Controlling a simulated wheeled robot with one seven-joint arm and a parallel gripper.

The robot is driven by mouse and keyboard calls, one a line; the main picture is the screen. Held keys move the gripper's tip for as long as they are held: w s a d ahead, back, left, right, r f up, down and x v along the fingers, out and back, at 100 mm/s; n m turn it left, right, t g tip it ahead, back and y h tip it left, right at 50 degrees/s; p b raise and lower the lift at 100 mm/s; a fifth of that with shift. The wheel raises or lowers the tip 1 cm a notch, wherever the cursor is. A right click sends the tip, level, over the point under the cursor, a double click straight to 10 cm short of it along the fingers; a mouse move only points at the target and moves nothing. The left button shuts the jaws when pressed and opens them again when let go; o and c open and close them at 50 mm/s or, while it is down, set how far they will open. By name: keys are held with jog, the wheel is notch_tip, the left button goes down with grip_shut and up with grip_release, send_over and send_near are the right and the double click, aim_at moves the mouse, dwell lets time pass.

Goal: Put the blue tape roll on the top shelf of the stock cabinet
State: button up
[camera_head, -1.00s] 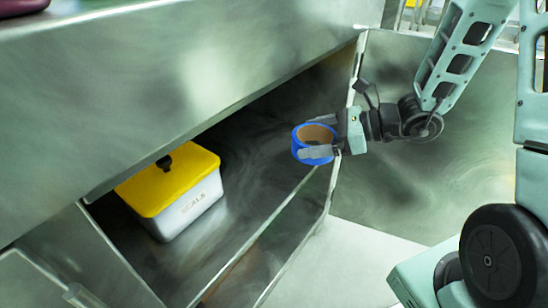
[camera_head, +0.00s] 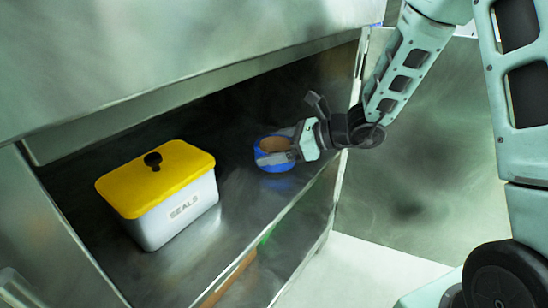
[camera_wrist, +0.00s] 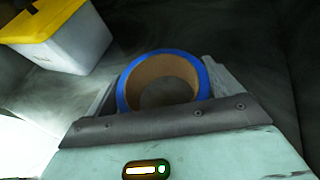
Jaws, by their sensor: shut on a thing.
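The blue tape roll (camera_head: 272,166) has a blue outside and a brown core. My gripper (camera_head: 277,151) is shut on it, with one finger on each side of the ring. The roll is inside the stock cabinet, at the top shelf (camera_head: 235,225), right of the seals box. I cannot tell whether the roll touches the shelf or is held just above it. In the wrist view the roll (camera_wrist: 125,92) sits between the fingers with its hole facing up.
A white box with a yellow lid and black knob, marked SEALS (camera_head: 165,205), stands on the shelf to the left. The cabinet's top panel (camera_head: 180,60) overhangs the opening. An open door (camera_head: 410,150) is on the right. Shelf between box and roll is clear.

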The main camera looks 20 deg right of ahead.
jog(key=shift+w+a+f, duration=0.1)
jog(key=shift+w+f, duration=0.05)
jog(key=shift+f, duration=0.4)
jog(key=shift+r, duration=0.15)
